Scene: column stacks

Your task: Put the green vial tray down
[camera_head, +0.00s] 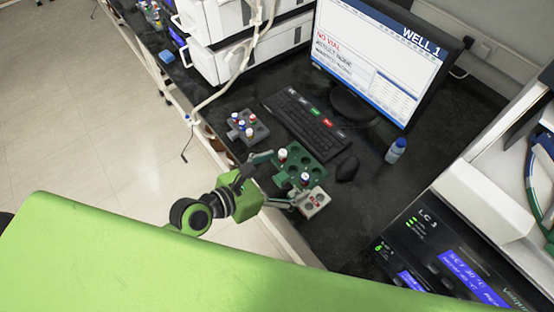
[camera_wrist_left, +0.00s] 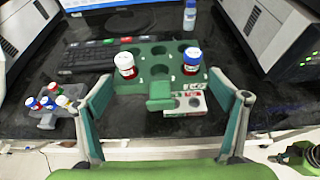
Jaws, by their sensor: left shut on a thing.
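The green vial tray (camera_head: 312,168) is by the keyboard near the bench's front edge; it also shows in the left wrist view (camera_wrist_left: 155,70). It carries a white-capped vial (camera_wrist_left: 125,65) and a blue-capped vial (camera_wrist_left: 191,60), both upright; its other visible wells are empty. My left gripper (camera_head: 277,181) is shut on the tray at its near side, with one finger on either side of the tray's block-like grip (camera_wrist_left: 160,96). I cannot tell whether the tray's underside touches the bench.
A grey rack (camera_head: 258,131) with several vials stands to the left. A pale small rack (camera_head: 314,203) sits close to the tray's near right side. The keyboard (camera_head: 305,122), mouse (camera_head: 347,168) and a blue-capped bottle (camera_head: 396,151) are behind and right.

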